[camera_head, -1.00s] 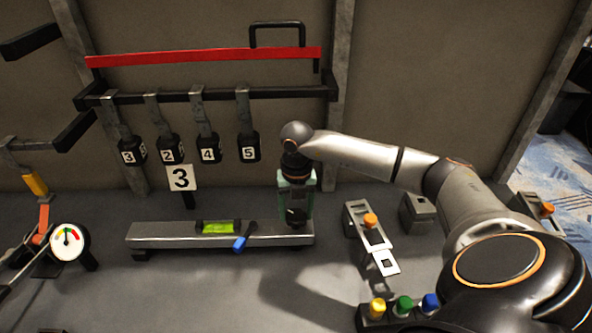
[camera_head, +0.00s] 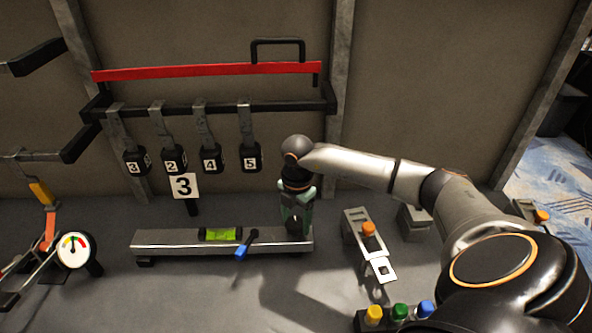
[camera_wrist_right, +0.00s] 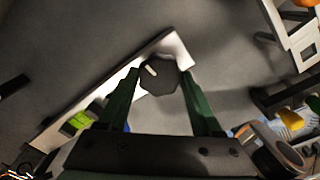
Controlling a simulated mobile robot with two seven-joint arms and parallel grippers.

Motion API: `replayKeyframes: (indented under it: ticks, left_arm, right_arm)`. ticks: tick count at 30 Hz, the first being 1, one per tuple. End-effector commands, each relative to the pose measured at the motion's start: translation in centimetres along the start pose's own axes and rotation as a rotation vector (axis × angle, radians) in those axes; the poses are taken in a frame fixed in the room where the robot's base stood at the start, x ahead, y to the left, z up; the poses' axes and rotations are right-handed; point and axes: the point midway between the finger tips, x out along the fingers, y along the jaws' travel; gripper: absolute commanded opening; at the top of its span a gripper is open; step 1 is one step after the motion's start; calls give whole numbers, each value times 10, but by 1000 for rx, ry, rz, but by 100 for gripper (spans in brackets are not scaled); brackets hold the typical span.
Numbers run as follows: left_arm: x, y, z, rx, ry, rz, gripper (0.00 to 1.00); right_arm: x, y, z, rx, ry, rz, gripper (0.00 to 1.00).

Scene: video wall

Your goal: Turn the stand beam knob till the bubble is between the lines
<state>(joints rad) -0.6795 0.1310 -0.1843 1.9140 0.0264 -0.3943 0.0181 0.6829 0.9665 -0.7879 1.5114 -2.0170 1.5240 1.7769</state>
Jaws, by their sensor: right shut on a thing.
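The stand beam (camera_head: 180,240) is a long grey bar lying across the bench. A green bubble level (camera_head: 220,234) sits on it, with a blue-tipped lever (camera_head: 245,246) just to its right; the bubble's place between the lines is too small to tell. The dark knob (camera_wrist_right: 159,77), with a pale mark on it, is at the beam's right end. My right gripper (camera_wrist_right: 160,80) comes down from above with its green fingers on either side of the knob, shut on it. In the head view the right gripper (camera_head: 297,222) partly hides the knob. My left gripper is not in view.
Hanging numbered weights (camera_head: 170,160) and a red bar (camera_head: 200,70) are behind the beam. A round gauge (camera_head: 73,250) stands at the left. An orange-knobbed fixture (camera_head: 368,240) and coloured buttons (camera_head: 400,312) are at the right. The bench in front of the beam is clear.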

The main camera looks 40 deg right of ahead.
Motion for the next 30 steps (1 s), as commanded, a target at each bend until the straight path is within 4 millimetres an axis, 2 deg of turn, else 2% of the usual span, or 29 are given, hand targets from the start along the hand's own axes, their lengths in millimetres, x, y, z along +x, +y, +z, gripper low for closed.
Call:
replayKeyframes:
  ticks: [1, 19, 20, 27, 30]
  left_arm:
    - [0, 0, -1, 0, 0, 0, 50]
    - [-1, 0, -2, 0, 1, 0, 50]
    - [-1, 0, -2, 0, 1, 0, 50]
    - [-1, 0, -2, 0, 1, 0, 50]
    - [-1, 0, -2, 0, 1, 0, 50]
  right_arm:
    - [5, -4, -2, 13, 3, -15, 11]
    - [7, -4, -2, 53, 4, -16, 11]
    - [7, -4, -2, 53, 4, -16, 67]
    - [4, -3, -1, 53, 2, -10, 94]
    - [3, -2, -1, 54, 1, -7, 96]
